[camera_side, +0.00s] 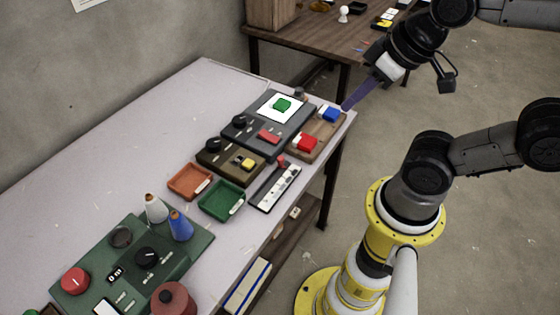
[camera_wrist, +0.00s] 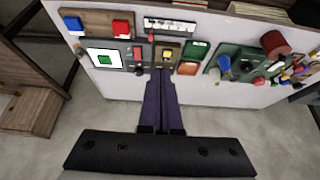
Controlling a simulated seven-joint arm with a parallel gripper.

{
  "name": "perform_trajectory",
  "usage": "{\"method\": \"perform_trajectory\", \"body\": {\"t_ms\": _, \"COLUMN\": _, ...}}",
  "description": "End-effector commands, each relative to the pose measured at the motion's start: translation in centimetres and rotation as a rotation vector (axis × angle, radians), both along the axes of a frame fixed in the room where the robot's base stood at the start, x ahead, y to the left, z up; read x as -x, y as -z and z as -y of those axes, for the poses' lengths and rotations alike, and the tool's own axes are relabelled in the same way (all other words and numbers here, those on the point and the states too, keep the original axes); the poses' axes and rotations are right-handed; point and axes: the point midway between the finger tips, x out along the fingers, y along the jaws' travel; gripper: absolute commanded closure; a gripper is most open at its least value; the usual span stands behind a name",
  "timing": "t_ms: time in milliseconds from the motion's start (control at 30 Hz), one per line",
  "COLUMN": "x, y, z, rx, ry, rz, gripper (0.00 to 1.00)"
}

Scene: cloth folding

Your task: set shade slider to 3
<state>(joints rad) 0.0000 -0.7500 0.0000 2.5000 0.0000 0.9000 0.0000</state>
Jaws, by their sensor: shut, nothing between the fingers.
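A narrow dark slider panel (camera_side: 263,201) with a white marked scale and a red knob (camera_side: 282,160) at its far end lies near the table's front edge. The same scale (camera_wrist: 171,25) and knob (camera_wrist: 151,38) show at the top of the wrist view. Its markings are too small to read, and I cannot tell whether this is the shade slider. My gripper (camera_side: 345,108), with purple fingers, is shut and empty. It is in the air by the table's right end, apart from the panel. The fingers also show in the wrist view (camera_wrist: 160,72).
A wooden tray (camera_side: 318,138) holds a red and a blue block beside the slider panel. A dark panel (camera_side: 257,111) with a white square, a brown panel (camera_side: 222,164), and orange (camera_side: 190,182) and green (camera_side: 220,201) trays are close by. Cones stand farther left.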

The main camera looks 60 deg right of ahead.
Motion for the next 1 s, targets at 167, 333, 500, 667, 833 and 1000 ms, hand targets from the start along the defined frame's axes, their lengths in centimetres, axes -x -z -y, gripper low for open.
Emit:
{"method": "perform_trajectory", "body": {"t_ms": 167, "x": 0.0, "y": 0.0, "z": 0.0, "rx": 0.000, "ry": 0.000, "rz": 0.000, "gripper": 1.00}}
{"method": "perform_trajectory", "body": {"t_ms": 333, "x": 0.0, "y": 0.0, "z": 0.0, "rx": 0.000, "ry": 0.000, "rz": 0.000, "gripper": 1.00}}
{"method": "perform_trajectory", "body": {"t_ms": 500, "x": 0.0, "y": 0.0, "z": 0.0, "rx": -0.002, "ry": 0.004, "rz": 0.000, "gripper": 0.87}}
{"method": "perform_trajectory", "body": {"t_ms": 667, "x": -0.3, "y": -0.3, "z": 0.0, "rx": -0.041, "ry": 0.075, "rz": 0.016, "gripper": 0.59}}
{"method": "perform_trajectory", "body": {"t_ms": 833, "x": -3.2, "y": -1.7, "z": 0.1, "rx": -0.133, "ry": 0.245, "rz": 0.026, "gripper": 0.45}}
{"method": "perform_trajectory", "body": {"t_ms": 1000, "x": -6.8, "y": -1.4, "z": 0.4, "rx": -0.192, "ry": 0.388, "rz": -0.032, "gripper": 0.45}}
